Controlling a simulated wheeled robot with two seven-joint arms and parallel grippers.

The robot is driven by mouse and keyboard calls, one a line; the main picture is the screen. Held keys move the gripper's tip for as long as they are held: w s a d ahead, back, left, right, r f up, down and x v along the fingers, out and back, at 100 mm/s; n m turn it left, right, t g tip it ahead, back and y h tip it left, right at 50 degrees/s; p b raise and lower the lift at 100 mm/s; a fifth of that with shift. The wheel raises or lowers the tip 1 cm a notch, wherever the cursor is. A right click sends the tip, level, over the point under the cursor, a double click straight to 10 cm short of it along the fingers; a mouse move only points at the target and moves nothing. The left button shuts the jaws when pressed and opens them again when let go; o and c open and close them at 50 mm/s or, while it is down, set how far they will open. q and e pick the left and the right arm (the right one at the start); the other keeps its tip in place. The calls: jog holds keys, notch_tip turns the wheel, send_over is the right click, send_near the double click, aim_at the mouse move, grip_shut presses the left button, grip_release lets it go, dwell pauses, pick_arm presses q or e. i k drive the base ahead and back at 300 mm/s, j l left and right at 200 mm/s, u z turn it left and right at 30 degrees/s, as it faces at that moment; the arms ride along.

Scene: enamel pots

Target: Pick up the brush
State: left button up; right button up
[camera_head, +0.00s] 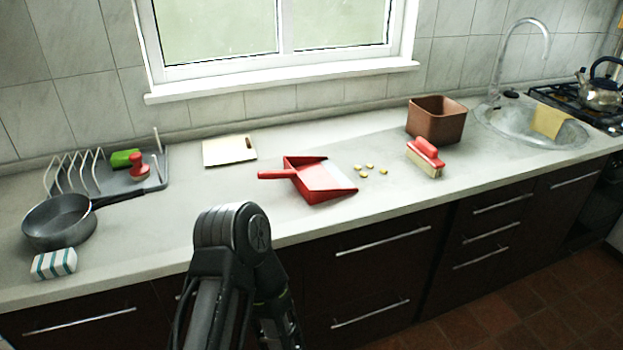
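A brush (426,157) with a red handle and pale bristles lies on the right part of the grey counter, just in front of a brown square container. It looks slightly tilted, handle side up. A red dustpan (317,180) lies to its left, with its handle pointing left. Several small yellow pieces (370,167) lie between the dustpan and the brush. One of my arms rises from the bottom centre, in front of the counter edge. Neither gripper shows in this view, and nothing is touching the brush.
The brown container (437,119) stands close behind the brush. A sink (530,125) with a yellow cloth (549,121) is to the right. A dish rack (110,172), a pan (60,222) and a striped sponge (54,264) are at left. The counter in front of the brush is clear.

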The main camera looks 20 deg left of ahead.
aim_at(424, 154)
jog(key=i+u, duration=0.2)
jog(key=u, duration=0.25)
jog(key=i+l+u, duration=0.15)
jog(key=u, duration=0.3)
jog(key=i+l+u, duration=0.2)
jog(key=u, duration=0.25)
jog(key=i+l+u, duration=0.1)
jog(key=i+l, duration=0.6)
jog(key=l, duration=0.2)
jog(key=j+u, duration=0.05)
